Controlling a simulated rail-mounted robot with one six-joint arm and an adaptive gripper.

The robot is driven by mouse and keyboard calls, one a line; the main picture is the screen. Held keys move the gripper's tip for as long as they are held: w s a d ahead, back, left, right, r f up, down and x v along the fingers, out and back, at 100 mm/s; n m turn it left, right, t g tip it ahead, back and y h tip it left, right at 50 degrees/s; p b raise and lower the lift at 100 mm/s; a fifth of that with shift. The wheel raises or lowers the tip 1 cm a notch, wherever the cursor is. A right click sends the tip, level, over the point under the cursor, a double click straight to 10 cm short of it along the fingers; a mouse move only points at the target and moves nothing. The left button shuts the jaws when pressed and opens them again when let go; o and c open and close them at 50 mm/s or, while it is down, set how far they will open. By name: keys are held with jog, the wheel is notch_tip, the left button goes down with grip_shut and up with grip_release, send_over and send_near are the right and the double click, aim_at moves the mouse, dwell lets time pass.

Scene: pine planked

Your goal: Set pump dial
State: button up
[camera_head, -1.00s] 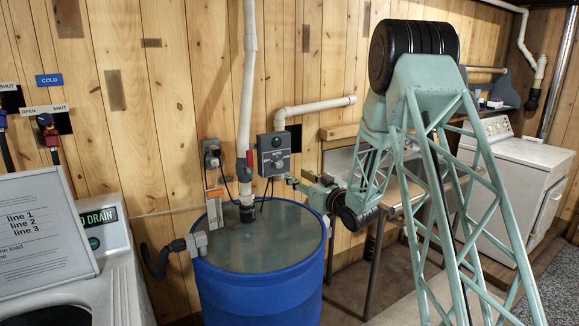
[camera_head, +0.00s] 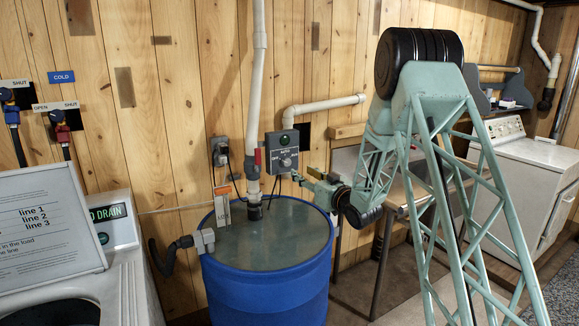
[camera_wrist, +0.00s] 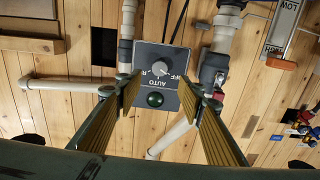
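The grey pump control box (camera_head: 281,150) is on the plank wall behind the blue drum, with a green light above a round grey dial (camera_head: 287,162). AUTO is printed between light and dial. In the wrist view the box (camera_wrist: 143,100) appears upside down, with the dial (camera_wrist: 162,67) and the green light (camera_wrist: 155,100) both visible. I cannot tell surely which label the dial points to. My gripper (camera_head: 299,177) is just to the lower right of the box. In the wrist view my gripper (camera_wrist: 158,88) is open and empty, its fingers framing the box, apart from the dial.
A white vertical pipe (camera_head: 257,90) with a red-handled valve (camera_head: 257,156) stands just left of the box. A white side pipe (camera_head: 325,106) runs above right. The blue drum (camera_head: 265,290) is below, and a table (camera_head: 400,205) stands at the right.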

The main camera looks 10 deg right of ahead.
aim_at(288, 163)
jog(key=b+x, duration=0.1)
jog(key=x, duration=1)
jog(key=shift+w, duration=0.25)
jog(key=shift+c, duration=0.3)
jog(key=shift+a, duration=0.1)
jog(key=c, duration=0.8)
